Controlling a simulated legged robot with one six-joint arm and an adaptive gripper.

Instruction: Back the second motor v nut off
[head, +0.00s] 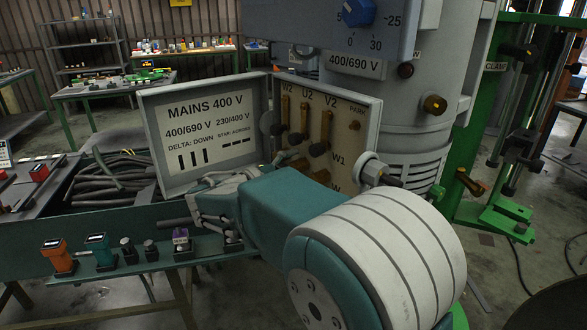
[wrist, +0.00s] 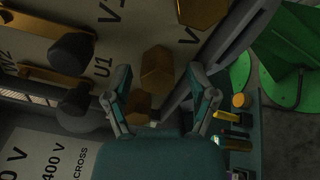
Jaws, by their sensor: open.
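The open motor terminal box (head: 371,114) shows brass link strips, dark knobs and labels W2, U2, V2 and W1 in the head view. In the wrist view, a brass hex nut (wrist: 156,68) stands between the fingertips of my gripper (wrist: 160,72). The gripper is open, with a visible gap on each side of the nut. A second brass hex piece (wrist: 138,108) lies lower between the fingers, and another (wrist: 201,12) is at the top. The V1 label is at the upper left. My arm hides the box's lower left in the head view.
The open lid (head: 212,133) with its mains label stands left of the box. A green bench (head: 110,225) below holds an orange tool (head: 58,256), a teal tool (head: 100,250) and dark sockets. A cable gland (head: 372,170) projects at the box's lower right.

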